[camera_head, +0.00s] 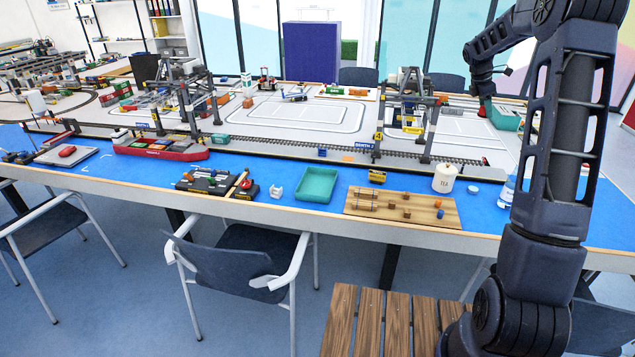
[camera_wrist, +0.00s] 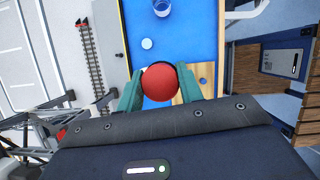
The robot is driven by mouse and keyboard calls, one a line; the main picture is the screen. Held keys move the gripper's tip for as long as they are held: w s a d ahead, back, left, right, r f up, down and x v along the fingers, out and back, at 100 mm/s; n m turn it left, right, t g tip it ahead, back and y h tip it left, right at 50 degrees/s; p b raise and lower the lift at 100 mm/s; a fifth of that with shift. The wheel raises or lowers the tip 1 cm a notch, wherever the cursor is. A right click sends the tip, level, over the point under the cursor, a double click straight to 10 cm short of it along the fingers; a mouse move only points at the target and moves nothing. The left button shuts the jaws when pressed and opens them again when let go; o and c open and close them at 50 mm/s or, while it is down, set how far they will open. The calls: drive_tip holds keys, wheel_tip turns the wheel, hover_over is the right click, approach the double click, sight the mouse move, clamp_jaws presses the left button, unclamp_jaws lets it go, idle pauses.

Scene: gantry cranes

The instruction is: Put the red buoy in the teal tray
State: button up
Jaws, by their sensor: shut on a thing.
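The red buoy (camera_wrist: 160,82) is a round red ball between the two teal fingers of my gripper (camera_wrist: 159,90) in the wrist view. The fingers are shut on it, one on each side. In the head view my gripper (camera_head: 506,120) is raised at the right, in front of the far end of the table. The teal tray (camera_head: 318,185) lies on the blue front strip of the table, left of and well away from my gripper. It looks empty. The wrist view does not show the tray.
A wooden board with pegs (camera_head: 440,217) lies right of the tray. A white cylinder (camera_head: 445,178) stands behind it. A small white block (camera_head: 276,191) and a dark tool tray (camera_head: 217,183) lie left. Gantry cranes (camera_head: 407,110) stand behind the rail track. Chairs stand in front.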

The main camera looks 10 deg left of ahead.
drive_tip(key=w+a+n+t, duration=0.1)
drive_tip(key=w+a+n, duration=0.1)
drive_tip(key=a, duration=0.7)
drive_tip(key=w+a+n+t, duration=0.1)
drive_tip(key=w+a+n, duration=0.1)
drive_tip(key=a, duration=0.7)
drive_tip(key=n+t+y, duration=0.2)
drive_tip(key=n+y, duration=0.1)
drive_tip(key=n, duration=0.7)
hover_over(319, 185)
drive_tip(key=s, duration=0.2)
drive_tip(key=f, duration=3.8)
drive_tip(key=shift+w+a, duration=0.15)
drive_tip(key=shift+a, duration=0.05)
drive_tip(key=shift+f, duration=0.15)
drive_tip(key=o, duration=1)
drive_tip(key=v, duration=1.2)
drive_tip(key=shift+d, duration=0.15)
